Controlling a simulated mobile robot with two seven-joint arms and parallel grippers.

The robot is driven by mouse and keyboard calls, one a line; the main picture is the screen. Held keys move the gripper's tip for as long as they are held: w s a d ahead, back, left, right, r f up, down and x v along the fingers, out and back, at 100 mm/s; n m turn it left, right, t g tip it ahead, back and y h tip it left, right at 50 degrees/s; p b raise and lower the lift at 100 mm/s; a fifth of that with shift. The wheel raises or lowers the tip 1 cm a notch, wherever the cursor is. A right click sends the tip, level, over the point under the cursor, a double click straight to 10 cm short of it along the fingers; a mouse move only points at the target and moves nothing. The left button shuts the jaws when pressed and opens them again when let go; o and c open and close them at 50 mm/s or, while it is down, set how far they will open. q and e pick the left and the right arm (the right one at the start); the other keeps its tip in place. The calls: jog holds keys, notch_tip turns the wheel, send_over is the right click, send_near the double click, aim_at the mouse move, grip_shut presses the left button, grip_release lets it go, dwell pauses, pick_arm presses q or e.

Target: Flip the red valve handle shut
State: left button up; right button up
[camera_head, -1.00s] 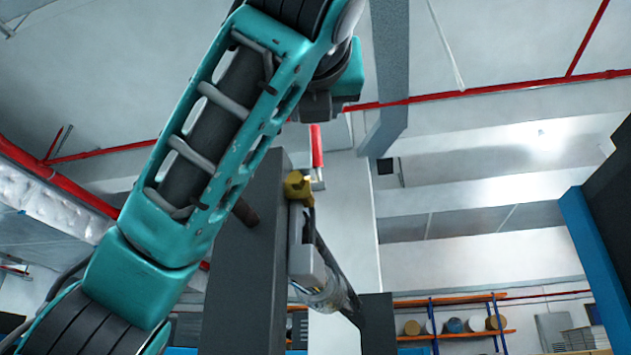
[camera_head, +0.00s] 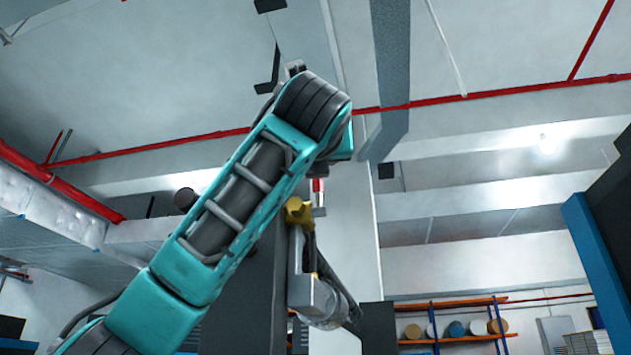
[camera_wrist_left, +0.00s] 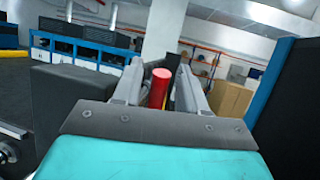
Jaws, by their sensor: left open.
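The red valve handle (camera_head: 318,185) stands roughly upright beside the yellow valve body (camera_head: 298,212) in the head view. Its upper part is hidden behind my left wrist. In the left wrist view the red handle (camera_wrist_left: 159,88) stands between the two grey fingers of my left gripper (camera_wrist_left: 160,68). The fingers are apart, with a gap on each side of the handle; contact cannot be made out. My right gripper is in neither view.
A dark column stands behind my arm, left of the valve. A grey housing (camera_head: 300,270) and a dark slanted bar hang below the valve. Shelves with rolls (camera_head: 455,329) are far back. A blue-edged dark cabinet (camera_head: 590,250) stands at the right.

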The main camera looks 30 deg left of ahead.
pick_arm(q)
grip_shut()
dwell(0.4)
